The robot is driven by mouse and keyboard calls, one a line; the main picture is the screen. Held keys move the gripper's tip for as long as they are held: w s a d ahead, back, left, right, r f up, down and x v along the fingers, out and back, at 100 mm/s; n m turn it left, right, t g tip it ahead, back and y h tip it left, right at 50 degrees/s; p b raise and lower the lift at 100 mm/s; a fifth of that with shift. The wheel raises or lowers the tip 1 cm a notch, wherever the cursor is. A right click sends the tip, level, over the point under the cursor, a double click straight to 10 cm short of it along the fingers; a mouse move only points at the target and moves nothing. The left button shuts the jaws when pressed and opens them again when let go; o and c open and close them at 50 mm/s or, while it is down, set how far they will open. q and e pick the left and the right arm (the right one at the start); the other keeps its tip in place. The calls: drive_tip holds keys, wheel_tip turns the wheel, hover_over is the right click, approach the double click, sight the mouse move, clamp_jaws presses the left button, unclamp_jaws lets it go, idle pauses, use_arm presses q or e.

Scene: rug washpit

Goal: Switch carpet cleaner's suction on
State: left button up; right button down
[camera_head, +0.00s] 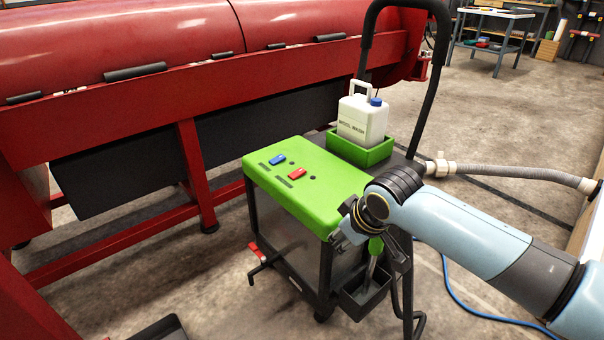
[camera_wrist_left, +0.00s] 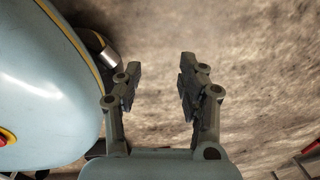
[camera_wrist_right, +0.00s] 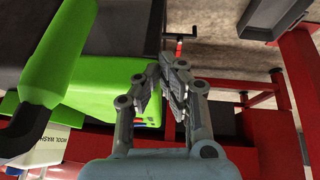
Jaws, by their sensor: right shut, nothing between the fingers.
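The carpet cleaner, a cart with a green top (camera_head: 300,195), stands right of the red machine. Its top carries a blue rocker switch (camera_head: 277,160) and a red rocker switch (camera_head: 297,173), with small dark label plates too small to read. I cannot tell which switch is for suction or how either is set. My right gripper (camera_head: 347,220) is shut and empty at the right end of the green top, apart from both switches; touching the cart cannot be told. Its closed fingers show in the right wrist view (camera_wrist_right: 168,78). My left gripper (camera_wrist_left: 160,80) is open and empty over concrete floor.
A white jug (camera_head: 362,119) sits in a green tray (camera_head: 345,150) behind the top, under a black push handle (camera_head: 437,75). A grey hose (camera_head: 520,173) runs right. A red-handled lever (camera_head: 253,249) sticks out low in front. The long red machine (camera_head: 120,110) borders the left.

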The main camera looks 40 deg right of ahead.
drive_tip(key=w+d+r+t, duration=0.2)
drive_tip(key=w+d+r, duration=0.1)
drive_tip(key=w+r, duration=0.4)
drive_tip(key=w+d+r+t, duration=0.1)
drive_tip(key=w+d+r, duration=0.2)
drive_tip(key=w+r, duration=0.5)
drive_tip(key=shift+w+r+t, duration=0.2)
drive_tip(key=shift+w+t, duration=0.2)
drive_tip(key=shift+w, duration=0.4)
drive_tip(key=b, duration=0.6)
hover_over(302, 171)
drive_tip(key=f, duration=0.7)
drive_tip(key=shift+a+f, duration=0.2)
drive_tip(key=shift+f, duration=0.15)
drive_tip(key=f, duration=0.1)
drive_tip(key=f+b, duration=0.1)
drive_tip(key=shift+d+f, duration=0.2)
drive_tip(key=shift+f, duration=0.5)
use_arm(q)
drive_tip(key=w+d+r, duration=0.2)
drive_tip(key=w+r, duration=0.5)
drive_tip(key=w+d+r, duration=0.2)
drive_tip(key=w+r, duration=0.4)
drive_tip(key=w, duration=0.2)
drive_tip(key=shift+w+d+r+t, duration=0.3)
drive_tip(key=shift+d+r+t, duration=0.05)
drive_tip(key=shift+r+t, duration=0.05)
